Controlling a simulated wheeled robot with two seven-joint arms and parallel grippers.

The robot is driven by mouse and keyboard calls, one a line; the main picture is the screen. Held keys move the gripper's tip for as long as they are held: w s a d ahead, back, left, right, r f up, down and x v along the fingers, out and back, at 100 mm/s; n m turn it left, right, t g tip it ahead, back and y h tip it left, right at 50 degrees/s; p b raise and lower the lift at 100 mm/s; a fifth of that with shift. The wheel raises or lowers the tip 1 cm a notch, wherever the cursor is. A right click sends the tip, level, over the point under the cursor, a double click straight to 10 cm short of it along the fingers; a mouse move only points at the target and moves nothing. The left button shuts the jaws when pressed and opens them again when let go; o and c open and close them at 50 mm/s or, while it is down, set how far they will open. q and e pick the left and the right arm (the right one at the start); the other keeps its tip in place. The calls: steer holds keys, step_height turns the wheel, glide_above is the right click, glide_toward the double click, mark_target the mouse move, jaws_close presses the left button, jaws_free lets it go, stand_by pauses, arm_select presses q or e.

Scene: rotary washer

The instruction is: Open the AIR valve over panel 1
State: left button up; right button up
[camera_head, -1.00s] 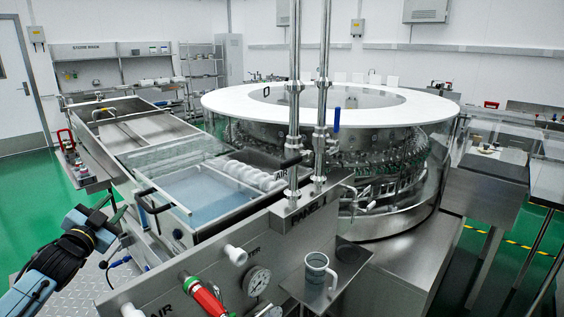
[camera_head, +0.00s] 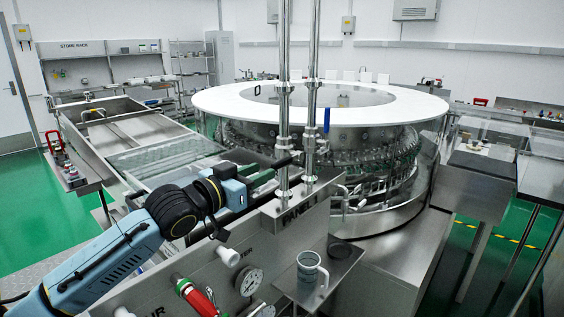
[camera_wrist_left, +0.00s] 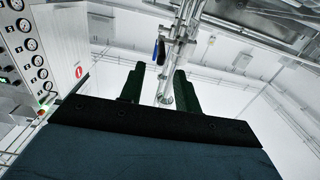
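Two upright steel pipes stand over panel 1 (camera_head: 299,217). A black valve lever (camera_head: 287,160) sticks out to the left at the pipes. A blue valve lever (camera_head: 326,120) stands upright along the right pipe; a blue lever also shows in the left wrist view (camera_wrist_left: 155,50). I cannot read now which valve is AIR. My left gripper (camera_head: 266,172) is just left of the pipes, near the black lever, and looks apart from the pipes. In the left wrist view its dark fingers (camera_wrist_left: 157,88) are open, with a pipe (camera_wrist_left: 167,85) beyond the gap. My right gripper is not in view.
A gauge (camera_head: 249,281), a red-handled fitting (camera_head: 196,297) and a white knob (camera_head: 229,257) sit on the panel front. A grey jug (camera_head: 309,270) stands on a small shelf at right. The large round washer (camera_head: 320,104) is behind the pipes.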

mark_target(291, 158)
arm_select(q)
steer(key=x, duration=0.8)
jaws_close()
